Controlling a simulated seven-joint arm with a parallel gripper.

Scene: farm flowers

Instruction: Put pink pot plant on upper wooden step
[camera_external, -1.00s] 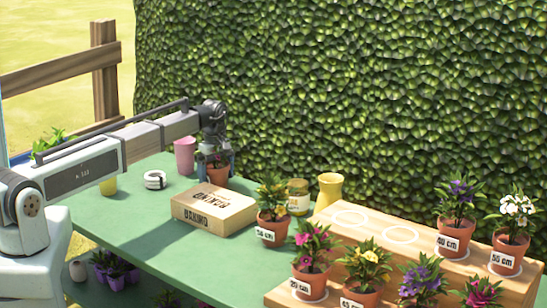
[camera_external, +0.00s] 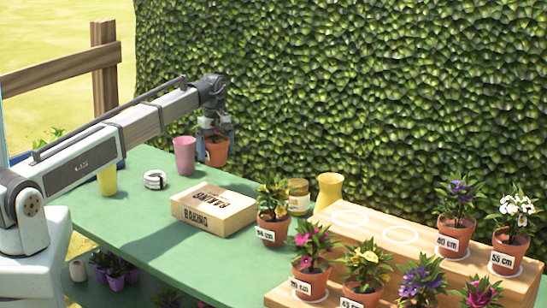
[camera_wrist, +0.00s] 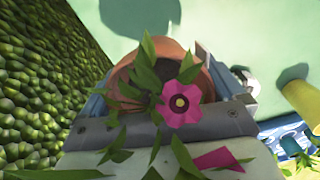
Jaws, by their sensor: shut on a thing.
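My gripper (camera_external: 215,147) is shut on a terracotta pot plant (camera_external: 217,154), held in the air above the far side of the green table. In the wrist view the pot plant (camera_wrist: 200,82) sits between the fingers, with green leaves and a pink flower (camera_wrist: 180,103) in front of the pot. The wooden step stand (camera_external: 330,238) is at the right. Its upper step (camera_external: 372,222) has two empty white circles at its left part, and a purple-flowered pot (camera_external: 453,237) and a white-flowered pot (camera_external: 509,252) at its right.
A wooden box (camera_external: 214,212), a leafy pot (camera_external: 271,229), a jar (camera_external: 298,197) and a yellow vase (camera_external: 329,190) stand between my gripper and the steps. Several flower pots fill the lower step. A pink cup (camera_external: 185,156) is beside my gripper; the hedge (camera_external: 350,90) rises behind.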

